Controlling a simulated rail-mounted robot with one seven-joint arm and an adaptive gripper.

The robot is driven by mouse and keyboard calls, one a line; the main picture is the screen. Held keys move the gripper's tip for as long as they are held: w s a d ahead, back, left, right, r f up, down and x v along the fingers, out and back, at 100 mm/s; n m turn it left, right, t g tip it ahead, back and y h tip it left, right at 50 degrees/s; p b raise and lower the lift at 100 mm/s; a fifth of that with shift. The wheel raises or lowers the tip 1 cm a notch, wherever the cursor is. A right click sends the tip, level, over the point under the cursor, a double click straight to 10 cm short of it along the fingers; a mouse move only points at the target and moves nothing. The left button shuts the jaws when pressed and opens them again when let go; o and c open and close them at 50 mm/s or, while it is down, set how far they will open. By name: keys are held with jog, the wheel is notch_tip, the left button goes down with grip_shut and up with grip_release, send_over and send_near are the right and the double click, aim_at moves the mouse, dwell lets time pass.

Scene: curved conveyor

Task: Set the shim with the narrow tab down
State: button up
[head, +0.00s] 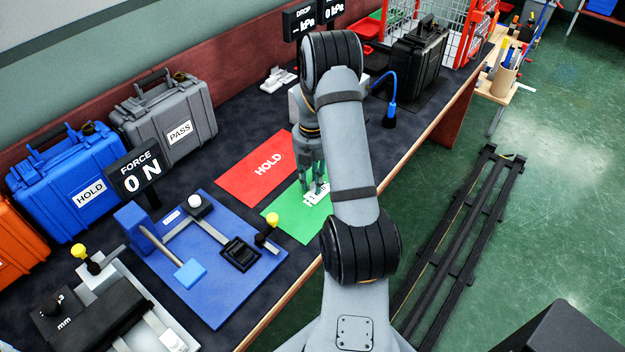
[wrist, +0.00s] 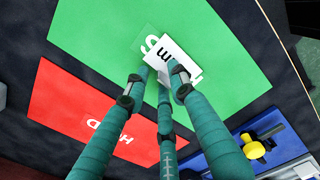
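A small white piece with a dark mark (wrist: 159,47), which I take to be the shim, is at the green mat (wrist: 221,35), among white printing. My gripper (wrist: 158,82) has teal fingers reaching down around it. The right fingertip overlaps the piece, while the left fingertip shows a gap to it. Whether the fingers press on it is unclear. In the head view my gripper (head: 315,187) is low over the green mat (head: 296,228), with white marks at its tips. The piece's narrow tab cannot be made out.
A red HOLD mat (head: 252,170) lies left of the green mat. A blue fixture board (head: 215,300) with a yellow knob (head: 272,219) is nearer the front. A blue HOLD case (head: 68,180) and grey PASS case (head: 165,120) stand behind. The FORCE display (head: 140,172) reads 0 N.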

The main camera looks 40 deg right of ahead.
aim_at(312, 188)
notch_tip(312, 188, up, 12)
jog(key=p, duration=0.1)
jog(key=shift+r, duration=0.2)
jog(key=shift+f, duration=0.1)
dwell(0.3)
notch_tip(312, 188, down, 11)
jog(key=shift+f+b, duration=0.2)
jog(key=shift+b, duration=0.2)
jog(key=shift+f, duration=0.2)
jog(key=shift+r, duration=1.65)
jog(key=shift+f, duration=0.1)
